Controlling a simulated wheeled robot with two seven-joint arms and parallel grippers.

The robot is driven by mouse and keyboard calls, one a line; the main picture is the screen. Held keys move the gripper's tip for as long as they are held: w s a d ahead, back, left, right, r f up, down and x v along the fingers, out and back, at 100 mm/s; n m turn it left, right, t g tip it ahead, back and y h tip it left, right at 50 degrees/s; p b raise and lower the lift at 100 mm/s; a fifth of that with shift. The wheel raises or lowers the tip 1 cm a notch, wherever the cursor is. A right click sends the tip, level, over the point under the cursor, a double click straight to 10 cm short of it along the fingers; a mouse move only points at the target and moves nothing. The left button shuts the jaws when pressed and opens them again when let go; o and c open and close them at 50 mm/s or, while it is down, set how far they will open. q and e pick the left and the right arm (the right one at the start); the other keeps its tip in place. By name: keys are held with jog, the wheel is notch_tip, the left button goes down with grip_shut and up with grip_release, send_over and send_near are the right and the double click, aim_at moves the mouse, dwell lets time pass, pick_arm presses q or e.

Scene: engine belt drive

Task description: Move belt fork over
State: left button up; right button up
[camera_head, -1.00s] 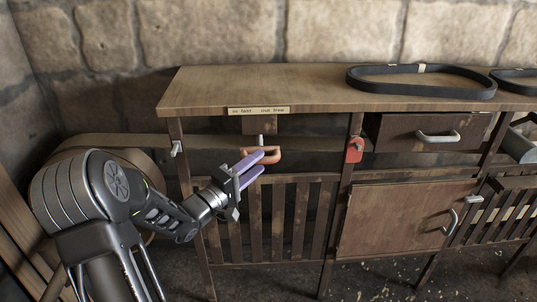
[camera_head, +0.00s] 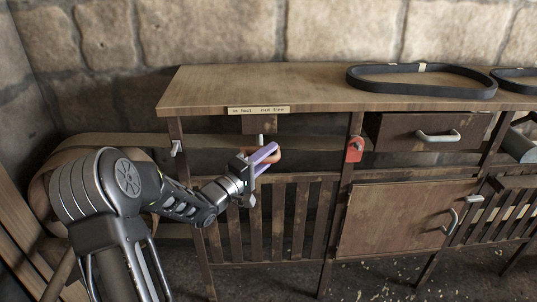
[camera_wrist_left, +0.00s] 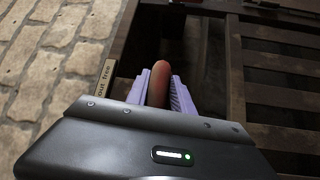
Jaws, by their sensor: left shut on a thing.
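The belt fork's orange-brown handle (camera_head: 277,155) hangs under the front edge of the bench, on a short pale rod (camera_head: 260,138) below a wooden block (camera_head: 259,125). My left gripper (camera_head: 264,156) has its purple fingers on the handle, and they hide part of it. In the left wrist view the handle (camera_wrist_left: 161,82) stands between the two purple fingers (camera_wrist_left: 160,92). A label strip (camera_head: 258,111) on the bench edge above has small lettering; "out free" reads at its right end. My right gripper is not in view.
Black belts (camera_head: 420,82) lie on the bench top (camera_head: 300,88). A wide brown belt (camera_head: 95,150) loops at the left behind my arm. A red padlock-like piece (camera_head: 354,150) hangs right of the handle. A drawer (camera_head: 428,131) and slatted panels (camera_head: 285,220) are below the top.

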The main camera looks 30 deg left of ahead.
pick_arm(q)
jog(key=shift+r, duration=0.3)
grip_shut()
